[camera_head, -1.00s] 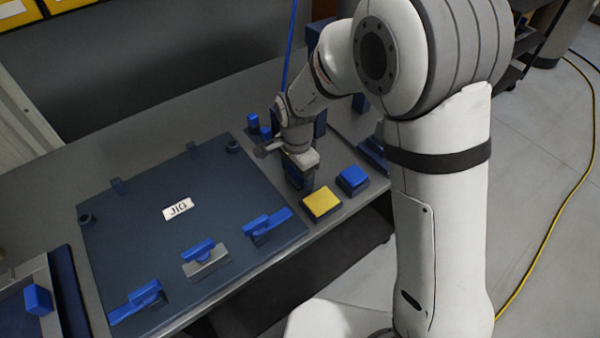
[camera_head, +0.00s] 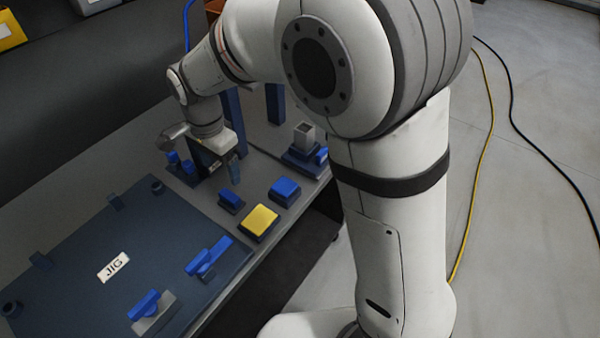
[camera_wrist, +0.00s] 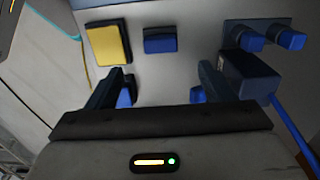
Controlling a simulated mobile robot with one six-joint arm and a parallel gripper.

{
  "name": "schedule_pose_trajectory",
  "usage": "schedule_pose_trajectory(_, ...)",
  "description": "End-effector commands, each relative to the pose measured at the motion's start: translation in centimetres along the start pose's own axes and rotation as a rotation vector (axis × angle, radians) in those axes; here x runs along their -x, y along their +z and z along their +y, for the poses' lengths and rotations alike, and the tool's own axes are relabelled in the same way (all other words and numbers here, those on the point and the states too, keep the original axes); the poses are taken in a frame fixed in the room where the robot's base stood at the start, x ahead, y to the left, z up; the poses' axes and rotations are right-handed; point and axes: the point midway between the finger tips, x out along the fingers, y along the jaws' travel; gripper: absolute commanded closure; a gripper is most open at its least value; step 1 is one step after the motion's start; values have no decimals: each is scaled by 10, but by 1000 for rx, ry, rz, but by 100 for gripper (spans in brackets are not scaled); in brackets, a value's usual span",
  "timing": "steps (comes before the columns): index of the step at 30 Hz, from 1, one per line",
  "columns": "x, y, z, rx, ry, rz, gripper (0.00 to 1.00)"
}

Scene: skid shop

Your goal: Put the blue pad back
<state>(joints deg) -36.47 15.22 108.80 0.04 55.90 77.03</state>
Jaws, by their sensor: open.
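Two blue pads on dark bases show in the head view. One blue pad (camera_head: 231,199) stands between my gripper and a yellow pad (camera_head: 260,220). The other blue pad (camera_head: 284,187) sits to the right of it. I cannot tell which one the task means. My gripper (camera_head: 217,168) is open above the table, beyond the nearer blue pad and apart from it. In the wrist view its fingers (camera_wrist: 158,88) are spread with nothing held between them. There, the yellow pad (camera_wrist: 108,43) and a blue pad (camera_wrist: 160,40) lie past the fingertips. Another blue piece (camera_wrist: 125,96) is partly hidden by the left finger.
The JIG board (camera_head: 75,262) with blue clamps (camera_head: 208,258) fills the table's left. A grey post on a dark base (camera_head: 304,138) stands at the right. A dark blue box (camera_wrist: 248,75) is beside the right finger.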

Motion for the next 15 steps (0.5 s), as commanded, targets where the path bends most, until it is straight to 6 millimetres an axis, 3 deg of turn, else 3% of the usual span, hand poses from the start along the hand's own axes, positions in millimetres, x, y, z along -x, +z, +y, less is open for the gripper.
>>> schedule_pose_trajectory(4, 6, -10, 11, 22, -10, 3, 25)
schedule_pose_trajectory(7, 20, -31, 40, 84, -31, 12, 25)
schedule_pose_trajectory(12, 47, -71, 127, 274, -76, 58, 25)
schedule_pose_trajectory(15, 54, -82, 181, 398, -90, 97, 25)
